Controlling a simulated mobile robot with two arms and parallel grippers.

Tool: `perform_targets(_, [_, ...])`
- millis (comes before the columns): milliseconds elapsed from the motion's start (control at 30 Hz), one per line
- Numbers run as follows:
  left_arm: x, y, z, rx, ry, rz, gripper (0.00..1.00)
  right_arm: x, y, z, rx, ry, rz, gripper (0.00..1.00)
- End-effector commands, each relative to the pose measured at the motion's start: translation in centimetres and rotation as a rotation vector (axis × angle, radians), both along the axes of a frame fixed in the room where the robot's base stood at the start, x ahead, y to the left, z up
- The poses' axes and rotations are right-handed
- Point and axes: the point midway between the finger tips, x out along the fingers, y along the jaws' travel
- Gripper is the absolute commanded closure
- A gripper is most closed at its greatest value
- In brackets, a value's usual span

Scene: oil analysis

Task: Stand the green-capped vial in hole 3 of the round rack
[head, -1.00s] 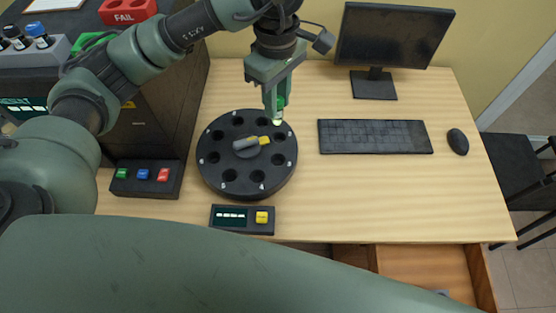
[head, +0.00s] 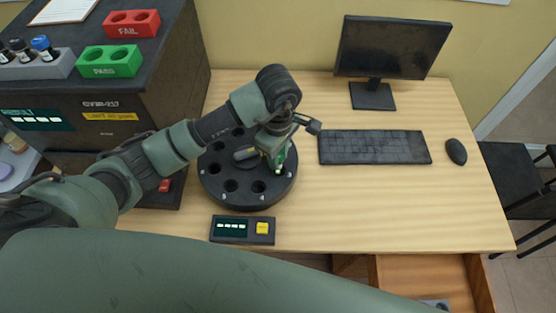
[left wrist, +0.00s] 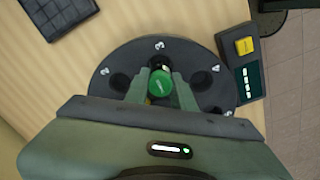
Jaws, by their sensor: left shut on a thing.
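The green-capped vial (left wrist: 161,84) is between the fingers of my left gripper (left wrist: 160,90) in the left wrist view. In the head view my left gripper (head: 276,158) is over the right part of the black round rack (head: 232,200), with the vial (head: 280,167) partly hidden by the fingers. In the left wrist view the rack (left wrist: 187,50) shows a white 3 beside a dark hole, just beyond the green cap. Whether the vial's bottom is inside a hole is hidden. My right gripper is not in view.
A small display box with a yellow button (head: 262,228) stands in front of the rack. A keyboard (head: 375,147), monitor (head: 390,47) and mouse (head: 456,151) are to the right. A dark machine (head: 150,100) carrying green PASS (head: 109,69) and red FAIL (head: 132,30) blocks is left.

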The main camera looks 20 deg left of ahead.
Motion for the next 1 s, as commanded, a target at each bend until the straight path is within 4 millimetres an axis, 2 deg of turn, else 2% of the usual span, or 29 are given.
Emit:
perform_targets(100, [-0.1,-0.1,-1.9,-0.002,0.005,0.001,1.00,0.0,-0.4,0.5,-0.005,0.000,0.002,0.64])
perform_targets(200, [-0.1,-0.1,-2.8,-0.001,0.003,0.000,1.00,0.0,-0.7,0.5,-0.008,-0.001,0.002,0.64])
perform_targets(600, [0.0,0.0,-3.5,0.000,0.000,-0.001,1.00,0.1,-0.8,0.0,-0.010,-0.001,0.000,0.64])
perform_targets(633, [0.0,0.0,-3.3,-0.001,0.000,-0.001,0.70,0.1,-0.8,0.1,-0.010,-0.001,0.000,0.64])
perform_targets(700, [0.0,0.0,-3.3,-0.001,0.000,-0.001,0.54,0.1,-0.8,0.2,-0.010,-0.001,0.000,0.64])
perform_targets(1000, [0.0,-0.1,-3.2,-0.001,0.000,-0.001,0.54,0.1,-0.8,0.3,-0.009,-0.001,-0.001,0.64])
